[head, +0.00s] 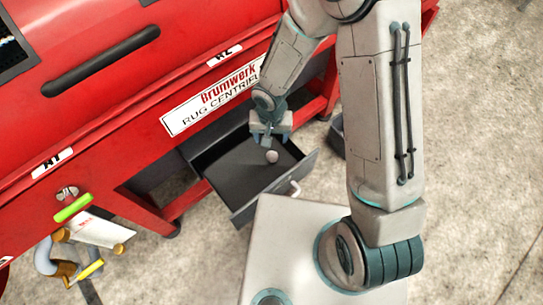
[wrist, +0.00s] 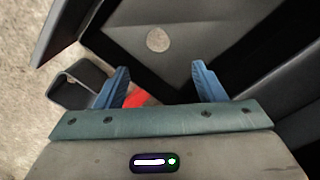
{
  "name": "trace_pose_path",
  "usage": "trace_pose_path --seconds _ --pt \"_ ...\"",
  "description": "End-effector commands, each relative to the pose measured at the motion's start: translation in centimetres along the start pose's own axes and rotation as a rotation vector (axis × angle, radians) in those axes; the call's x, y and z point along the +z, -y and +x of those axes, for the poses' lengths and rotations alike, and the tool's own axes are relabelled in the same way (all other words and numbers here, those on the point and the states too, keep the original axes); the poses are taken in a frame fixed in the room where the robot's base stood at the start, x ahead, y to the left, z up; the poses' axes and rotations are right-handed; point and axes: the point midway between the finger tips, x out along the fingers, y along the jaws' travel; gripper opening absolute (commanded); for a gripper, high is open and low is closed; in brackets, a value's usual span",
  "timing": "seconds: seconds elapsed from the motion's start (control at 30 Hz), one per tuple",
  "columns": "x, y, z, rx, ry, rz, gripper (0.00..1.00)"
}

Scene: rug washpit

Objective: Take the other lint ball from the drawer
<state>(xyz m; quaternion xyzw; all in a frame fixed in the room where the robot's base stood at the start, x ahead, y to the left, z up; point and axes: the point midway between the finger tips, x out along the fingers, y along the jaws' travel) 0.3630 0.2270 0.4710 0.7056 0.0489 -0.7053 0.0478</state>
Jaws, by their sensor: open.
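A pale round lint ball (head: 272,156) lies on the dark floor of the open drawer (head: 233,181), under the red machine. In the wrist view the lint ball (wrist: 158,40) is ahead of the fingers and roughly centred between them, apart from both. My gripper (head: 268,138) is over the drawer, close to the ball in the head view. In the wrist view its two blue fingers (wrist: 160,82) are spread with no object held between them. I see only one lint ball in the drawer.
The red rug centrifuge (head: 120,100) stands behind and above the drawer. The drawer has a light handle (head: 295,187) on its front.

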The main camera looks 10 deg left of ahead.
Motion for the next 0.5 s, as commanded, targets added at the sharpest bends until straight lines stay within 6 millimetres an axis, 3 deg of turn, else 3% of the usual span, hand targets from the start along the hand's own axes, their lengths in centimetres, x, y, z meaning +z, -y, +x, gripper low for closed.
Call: trace_pose_path --seconds 0.1,0.3,0.5 --pt "0.1 -0.1 2.8 0.003 0.004 -0.001 0.63" --pt "0.1 -0.1 6.5 0.002 0.003 -0.002 0.63" --pt "-0.1 -0.1 7.8 0.001 0.000 0.000 0.63"
